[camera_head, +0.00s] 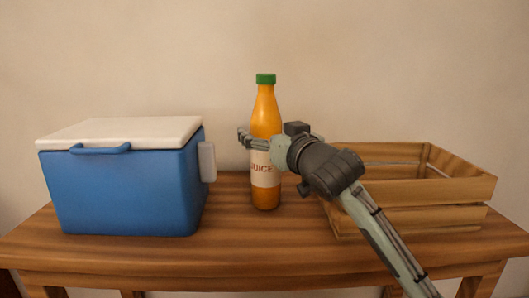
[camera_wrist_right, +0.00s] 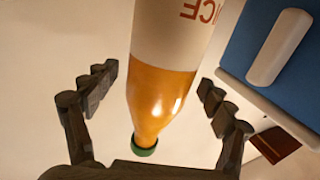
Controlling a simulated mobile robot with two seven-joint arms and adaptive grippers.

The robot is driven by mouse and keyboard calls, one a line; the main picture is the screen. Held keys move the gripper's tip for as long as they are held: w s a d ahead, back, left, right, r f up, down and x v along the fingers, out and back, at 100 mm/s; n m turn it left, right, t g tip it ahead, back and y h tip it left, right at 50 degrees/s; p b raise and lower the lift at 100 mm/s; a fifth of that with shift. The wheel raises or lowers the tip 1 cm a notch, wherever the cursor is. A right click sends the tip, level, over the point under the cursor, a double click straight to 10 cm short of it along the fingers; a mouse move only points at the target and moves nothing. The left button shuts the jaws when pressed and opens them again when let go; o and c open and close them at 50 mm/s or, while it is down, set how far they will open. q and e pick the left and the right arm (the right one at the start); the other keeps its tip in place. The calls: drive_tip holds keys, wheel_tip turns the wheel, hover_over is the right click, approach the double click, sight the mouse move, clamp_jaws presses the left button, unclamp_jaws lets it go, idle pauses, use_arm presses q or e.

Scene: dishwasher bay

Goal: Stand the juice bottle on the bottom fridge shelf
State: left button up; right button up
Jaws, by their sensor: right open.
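The juice bottle (camera_head: 265,108) stands upright on the wooden table, between the blue cooler and the crate. It holds orange juice and has a green cap and a pale label. My right gripper (camera_head: 262,143) reaches in from the right at the bottle's upper body, just above the label. In the right wrist view the open fingers of the right gripper (camera_wrist_right: 160,80) lie on either side of the bottle (camera_wrist_right: 160,88), with gaps visible on both sides. The bottle appears upside down there. My left gripper is out of view. No fridge or fridge shelf shows.
A blue cooler (camera_head: 125,188) with a white lid stands left of the bottle; its side also shows in the wrist view (camera_wrist_right: 250,45). An open wooden crate (camera_head: 450,190) stands at the right, behind my right arm. The tabletop (camera_head: 230,240) in front is clear.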

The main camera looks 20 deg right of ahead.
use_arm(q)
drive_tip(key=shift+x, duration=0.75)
use_arm(e)
drive_tip(key=w, duration=0.4)
drive_tip(key=shift+w+a, duration=0.2)
drive_tip(key=shift+w, duration=0.15)
drive_tip(key=shift+c, duration=0.3)
drive_tip(key=shift+c, duration=1.2)
drive_tip(key=c, duration=1.4)
clamp_jaws()
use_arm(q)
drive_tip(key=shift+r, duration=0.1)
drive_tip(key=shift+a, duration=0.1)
